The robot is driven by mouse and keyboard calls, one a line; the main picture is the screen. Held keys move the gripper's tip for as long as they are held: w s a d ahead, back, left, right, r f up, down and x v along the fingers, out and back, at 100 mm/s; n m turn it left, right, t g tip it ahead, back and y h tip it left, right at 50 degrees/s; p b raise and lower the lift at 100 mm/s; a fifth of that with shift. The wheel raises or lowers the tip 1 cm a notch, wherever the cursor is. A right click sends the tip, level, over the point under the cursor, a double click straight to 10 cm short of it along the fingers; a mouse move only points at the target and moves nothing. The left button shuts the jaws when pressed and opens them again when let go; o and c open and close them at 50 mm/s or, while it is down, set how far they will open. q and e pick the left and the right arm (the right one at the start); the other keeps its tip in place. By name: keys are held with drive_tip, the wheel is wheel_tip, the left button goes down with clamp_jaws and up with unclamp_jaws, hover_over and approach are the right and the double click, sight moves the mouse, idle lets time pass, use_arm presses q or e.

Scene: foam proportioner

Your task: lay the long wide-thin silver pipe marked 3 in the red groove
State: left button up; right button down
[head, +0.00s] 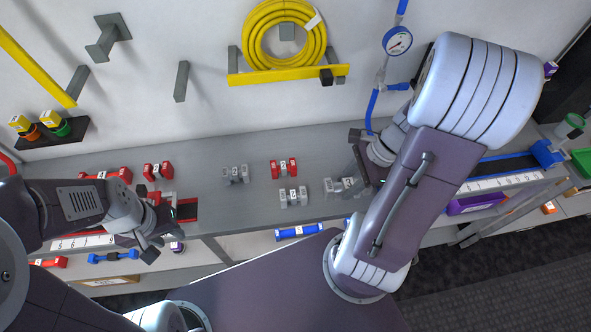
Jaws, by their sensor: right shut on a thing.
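Several silver pipes with thick ends lie on the grey bench: one (235,174) at the middle left, one (293,196) nearer the front. A third silver pipe (339,187) shows at my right gripper (362,168), which is shut on it; the arm hides part of it. Its mark is too small to read. The red groove (187,210) shows at the left of the bench, partly covered by my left gripper (155,228). That gripper is open and empty, at the bench's front edge. Much of the groove is hidden behind my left arm.
Red pipes (284,168) (158,170) lie on the bench. A blue pipe (298,232) is on the lower shelf. A blue groove (507,164) is at the right. A gauge (397,40) and yellow hose (284,36) are on the wall.

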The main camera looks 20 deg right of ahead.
drive_tip(key=w+a+f, duration=0.1)
drive_tip(key=w+f, duration=0.1)
drive_tip(key=w, duration=0.1)
drive_tip(key=w+a+f, duration=0.1)
drive_tip(key=w+f, duration=0.1)
drive_tip(key=w, duration=0.2)
drive_tip(key=w+a+f, duration=0.1)
drive_tip(key=w+f, duration=0.2)
drive_tip(key=shift+w+a+b, duration=0.2)
drive_tip(key=shift+w+b, duration=0.1)
drive_tip(key=shift+w, duration=0.1)
drive_tip(key=shift+f, duration=0.45)
wheel_tip(320, 180, down, 3)
drive_tip(key=shift+w+a+f+b, duration=0.1)
drive_tip(key=shift+w+b, duration=0.05)
drive_tip(key=shift+b, duration=0.35)
drive_tip(key=shift+w+f, duration=0.1)
drive_tip(key=shift+f, duration=0.05)
drive_tip(key=c, duration=1.4)
unclamp_jaws()
drive_tip(key=shift+c, duration=0.2)
drive_tip(key=o, duration=0.4)
